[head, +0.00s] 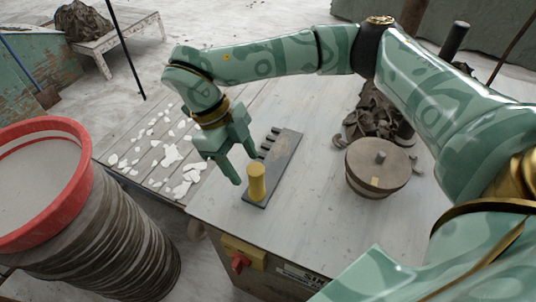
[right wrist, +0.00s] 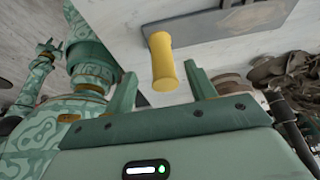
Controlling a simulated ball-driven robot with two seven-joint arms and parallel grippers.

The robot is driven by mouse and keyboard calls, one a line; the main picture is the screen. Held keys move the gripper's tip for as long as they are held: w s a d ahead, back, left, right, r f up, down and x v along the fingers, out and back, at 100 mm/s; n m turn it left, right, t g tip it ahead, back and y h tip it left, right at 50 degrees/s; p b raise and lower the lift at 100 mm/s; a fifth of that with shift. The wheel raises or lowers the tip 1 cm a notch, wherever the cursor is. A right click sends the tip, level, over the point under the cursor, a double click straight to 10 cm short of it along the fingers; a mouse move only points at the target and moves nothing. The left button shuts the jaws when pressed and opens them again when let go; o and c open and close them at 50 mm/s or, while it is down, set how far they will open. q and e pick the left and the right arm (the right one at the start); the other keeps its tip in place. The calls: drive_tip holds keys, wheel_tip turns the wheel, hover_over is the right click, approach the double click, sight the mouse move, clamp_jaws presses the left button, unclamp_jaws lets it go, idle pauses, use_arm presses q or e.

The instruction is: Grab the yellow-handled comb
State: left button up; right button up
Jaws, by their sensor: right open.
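The yellow handle (head: 256,182) of the comb stands up at the near end of a dark grey rack (head: 283,160) on the pale table. My right gripper (head: 245,168) is open, just left of and above the handle in the head view. In the right wrist view the yellow handle (right wrist: 163,62) shows between the two open fingers, with a gap on each side. The grey rack (right wrist: 225,25) lies beyond it. The comb's working end is not visible. A small green claw (right wrist: 47,52), seemingly my left gripper, shows far left in the right wrist view.
Several dark pegs (head: 269,143) stand along the rack's far part. A round brown turntable (head: 378,165) and dark clay trimmings (head: 372,115) are to the right. White shards (head: 171,154) lie on planks to the left. A red-rimmed barrel (head: 75,140) stands front left.

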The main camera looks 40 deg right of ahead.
drive_tip(key=x, duration=0.2)
drive_tip(key=b+x, duration=0.1)
drive_tip(key=x, duration=0.1)
drive_tip(key=b+x, duration=0.1)
drive_tip(key=x, duration=0.1)
drive_tip(key=shift+s+d+r, duration=0.1)
drive_tip(key=shift+d, duration=0.2)
drive_tip(key=shift+r, duration=0.1)
clamp_jaws()
